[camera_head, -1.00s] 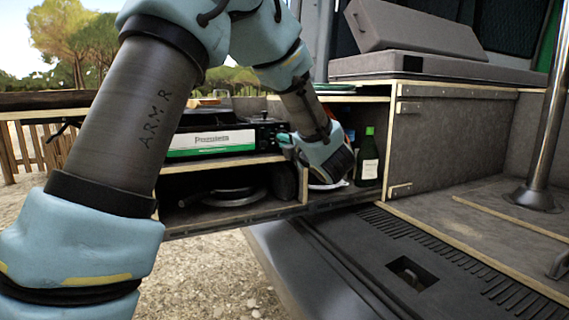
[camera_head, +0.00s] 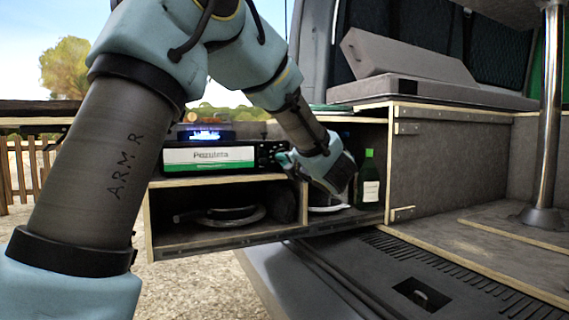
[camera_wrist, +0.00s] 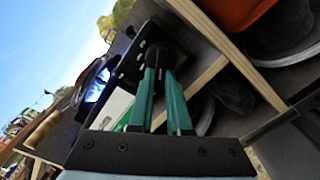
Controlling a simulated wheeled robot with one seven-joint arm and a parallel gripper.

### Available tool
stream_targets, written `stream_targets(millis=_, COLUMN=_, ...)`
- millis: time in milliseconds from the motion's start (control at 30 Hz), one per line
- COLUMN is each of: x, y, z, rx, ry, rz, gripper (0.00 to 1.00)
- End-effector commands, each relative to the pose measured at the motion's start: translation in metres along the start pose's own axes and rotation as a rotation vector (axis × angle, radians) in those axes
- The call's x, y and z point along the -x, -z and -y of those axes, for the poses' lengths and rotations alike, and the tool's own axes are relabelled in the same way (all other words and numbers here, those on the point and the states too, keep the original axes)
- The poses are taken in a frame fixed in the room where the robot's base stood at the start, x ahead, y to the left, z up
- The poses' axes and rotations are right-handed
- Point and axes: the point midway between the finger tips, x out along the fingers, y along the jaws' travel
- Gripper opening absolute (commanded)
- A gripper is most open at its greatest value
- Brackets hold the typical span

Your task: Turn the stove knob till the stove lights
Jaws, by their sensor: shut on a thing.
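The camping stove (camera_head: 207,156) with a white and green front label sits on the upper shelf of the van's pull-out unit. A blue flame (camera_head: 207,133) burns on top of it, and a blue glow also shows in the wrist view (camera_wrist: 97,88). My gripper (camera_head: 285,160) is at the right end of the stove's front. In the wrist view, its two green fingers (camera_wrist: 161,72) are shut on the dark round stove knob (camera_wrist: 162,56). The fingers hide part of the knob, and its marks cannot be read.
A pan (camera_head: 222,214) lies on the lower shelf under the stove. A green bottle (camera_head: 369,178) stands in the compartment to the right of my gripper. The wooden shelf edge (camera_head: 220,180) runs just below the stove. The dark tailgate floor (camera_head: 400,270) is clear at the lower right.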

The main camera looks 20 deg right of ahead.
Motion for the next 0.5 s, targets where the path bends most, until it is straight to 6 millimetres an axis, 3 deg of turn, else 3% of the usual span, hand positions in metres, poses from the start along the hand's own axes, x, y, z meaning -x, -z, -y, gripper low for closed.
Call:
stream_targets(millis=100, x=0.0001, y=0.0010, z=0.0011, rx=-0.002, ry=0.002, rz=-0.002, gripper=0.00)
stream_targets(millis=133, x=0.0000, y=0.0011, z=0.0011, rx=-0.002, ry=0.002, rz=-0.002, gripper=0.17)
stream_targets(millis=200, x=0.0000, y=0.0010, z=0.0010, rx=-0.002, ry=0.001, rz=-0.002, gripper=0.25)
stream_targets(millis=400, x=0.0000, y=0.0005, z=0.0005, rx=-0.002, ry=0.000, rz=-0.001, gripper=0.46)
stream_targets(millis=500, x=0.0000, y=0.0004, z=0.0003, rx=-0.001, ry=0.000, rz=-0.001, gripper=0.46)
